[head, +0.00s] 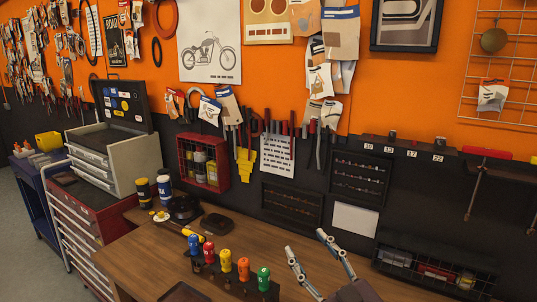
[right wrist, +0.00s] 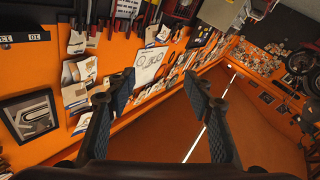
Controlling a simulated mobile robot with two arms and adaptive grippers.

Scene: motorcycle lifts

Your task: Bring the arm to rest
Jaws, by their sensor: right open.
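My right gripper (head: 305,242) is in the lower middle of the head view, above the wooden workbench (head: 148,262). Its two fingers point up and away, spread apart, with nothing between them. In the right wrist view the same gripper (right wrist: 160,82) is open and empty, its dark padded fingers framing the orange wall and the motorcycle poster (right wrist: 150,64). The poster also shows in the head view (head: 210,45). My left gripper is in neither view.
A rack of several coloured screwdrivers (head: 226,260) stands just left of the right gripper. A black wire basket (head: 435,268) is to its right. A red crate (head: 202,162) and hanging tools are at the wall. A red drawer cabinet (head: 82,215) is at the left.

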